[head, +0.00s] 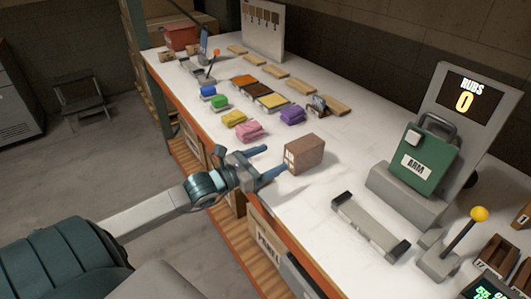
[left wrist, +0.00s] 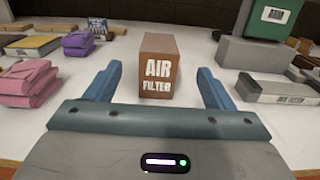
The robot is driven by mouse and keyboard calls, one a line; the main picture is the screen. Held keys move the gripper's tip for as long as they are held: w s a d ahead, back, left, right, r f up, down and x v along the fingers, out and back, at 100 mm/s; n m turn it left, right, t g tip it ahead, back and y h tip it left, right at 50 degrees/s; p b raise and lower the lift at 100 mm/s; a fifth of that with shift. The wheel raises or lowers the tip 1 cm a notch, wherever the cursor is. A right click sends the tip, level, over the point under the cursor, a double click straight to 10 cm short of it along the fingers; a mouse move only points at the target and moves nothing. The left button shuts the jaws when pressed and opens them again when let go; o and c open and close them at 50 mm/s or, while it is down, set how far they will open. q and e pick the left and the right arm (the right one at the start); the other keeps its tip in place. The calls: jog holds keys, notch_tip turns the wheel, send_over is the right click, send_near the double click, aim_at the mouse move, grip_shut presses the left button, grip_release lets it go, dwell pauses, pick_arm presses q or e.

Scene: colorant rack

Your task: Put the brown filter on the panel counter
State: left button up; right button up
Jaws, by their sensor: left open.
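The brown filter (head: 304,154) is a box standing upright on the white counter (head: 337,178), near its front edge. In the left wrist view the filter (left wrist: 159,66) shows the words "AIR FILTER" on its near face. My left gripper (head: 275,162) is open, with its blue fingers pointing at the filter. In the left wrist view the filter stands ahead of and between the two fingers (left wrist: 158,86), apart from both. A grey bar-shaped stand with dark ends (head: 371,226) lies on the counter right of the filter. My right gripper is not in view.
Pink (head: 252,131) and purple (head: 292,115) folded cloths lie left of and behind the filter. A green "ARM" box (head: 425,160) stands by the "RUBS 0" display (head: 466,92). A yellow-knobbed lever (head: 458,238) is at the right. Bare counter surrounds the filter.

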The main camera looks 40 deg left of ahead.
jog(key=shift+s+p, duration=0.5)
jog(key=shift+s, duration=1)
